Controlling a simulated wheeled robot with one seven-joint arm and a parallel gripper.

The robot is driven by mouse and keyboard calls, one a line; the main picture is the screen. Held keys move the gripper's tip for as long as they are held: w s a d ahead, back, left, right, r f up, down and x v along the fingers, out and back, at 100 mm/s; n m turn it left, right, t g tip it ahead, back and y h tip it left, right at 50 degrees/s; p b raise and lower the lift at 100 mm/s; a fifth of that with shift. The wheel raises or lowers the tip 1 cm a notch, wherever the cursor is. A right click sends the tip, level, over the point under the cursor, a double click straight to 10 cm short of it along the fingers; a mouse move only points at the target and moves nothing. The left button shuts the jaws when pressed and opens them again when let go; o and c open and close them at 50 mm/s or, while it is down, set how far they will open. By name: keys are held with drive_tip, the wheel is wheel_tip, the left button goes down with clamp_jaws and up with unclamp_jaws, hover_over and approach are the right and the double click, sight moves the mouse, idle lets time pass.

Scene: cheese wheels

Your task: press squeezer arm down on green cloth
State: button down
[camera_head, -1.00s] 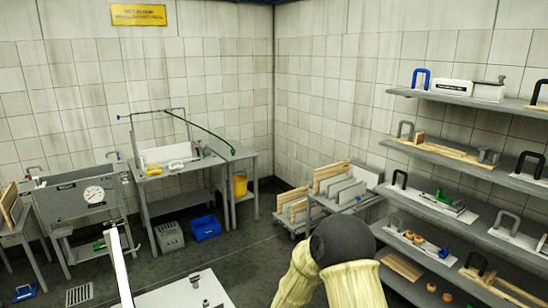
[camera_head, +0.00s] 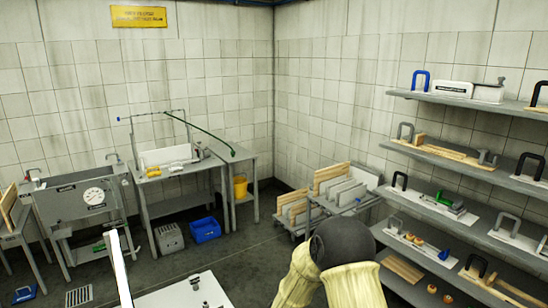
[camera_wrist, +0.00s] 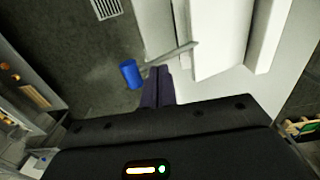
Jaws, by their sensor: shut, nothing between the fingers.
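In the wrist view my gripper (camera_wrist: 158,84) is shut and empty, its dark fingers side by side. A grey bar with a blue cylindrical handle (camera_wrist: 131,74) lies just beyond and left of the fingertips; it looks like the squeezer arm (camera_wrist: 172,56). The bar runs from a white board (camera_wrist: 213,40) out to the handle, over the dark floor. I cannot tell whether the fingers touch the bar. I cannot make out a green cloth under it. My gripper is outside the head view.
In the head view a white tabletop (camera_head: 185,296) and a pale upright post (camera_head: 120,268) stand in front. Shelves (camera_head: 470,172) with tools line the right. A steel tank with a gauge (camera_head: 82,200) and a bench (camera_head: 180,176) stand at the back left. Open floor lies between.

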drive_tip(key=shift+s+f+b, duration=0.1)
drive_tip(key=shift+f+b, duration=2.6)
drive_tip(key=shift+f, duration=0.6)
idle(1.5)
drive_tip(key=shift+r+p, duration=2.45)
drive_tip(key=shift+r, duration=0.85)
wheel_tip(320, 180, up, 8)
drive_tip(key=p, duration=0.6)
